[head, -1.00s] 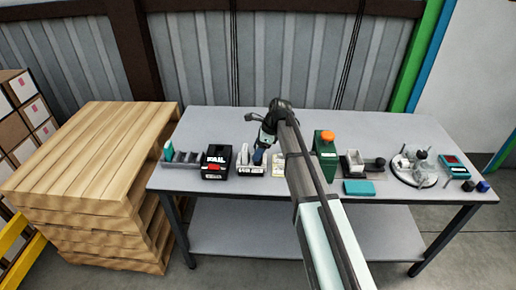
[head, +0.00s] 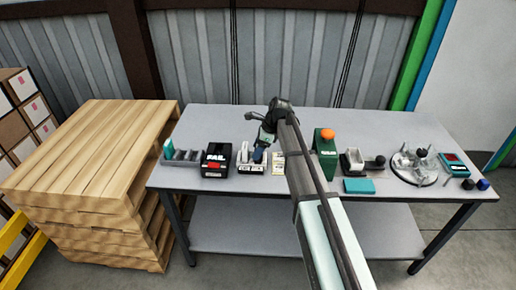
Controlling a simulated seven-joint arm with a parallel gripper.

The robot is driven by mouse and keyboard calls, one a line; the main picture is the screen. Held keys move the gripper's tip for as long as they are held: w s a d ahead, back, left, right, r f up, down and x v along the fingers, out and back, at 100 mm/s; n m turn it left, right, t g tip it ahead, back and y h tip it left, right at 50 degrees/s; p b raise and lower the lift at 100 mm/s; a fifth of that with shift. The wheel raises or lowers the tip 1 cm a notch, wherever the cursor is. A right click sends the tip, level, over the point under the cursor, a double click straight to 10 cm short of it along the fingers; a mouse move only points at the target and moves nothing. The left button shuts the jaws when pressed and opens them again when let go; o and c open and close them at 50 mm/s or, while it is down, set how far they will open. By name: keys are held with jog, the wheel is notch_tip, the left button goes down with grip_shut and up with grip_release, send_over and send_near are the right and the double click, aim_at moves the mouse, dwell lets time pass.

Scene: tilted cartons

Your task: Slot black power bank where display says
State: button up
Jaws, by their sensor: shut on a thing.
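My gripper (head: 261,148) points down over the left-middle of the table and is shut on a dark block, which I take for the black power bank (head: 259,155). The power bank stands at the right part of a white slotted holder (head: 251,169) with black-and-white labels on its front. Its lower end is hidden, so I cannot tell how deep it sits. Left of the holder is a black box with a display (head: 215,159); its white letters look like "FAIL", above a red patch. A grey slotted rack (head: 186,158) holding a teal piece stands farther left.
A yellowish label card (head: 278,162) stands right of the holder. The table's back is clear.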

dwell(0.3)
jog(key=o, duration=1.1)
jog(key=c, duration=0.3)
jog(key=shift+r, duration=0.1)
jog(key=shift+r, duration=3.9)
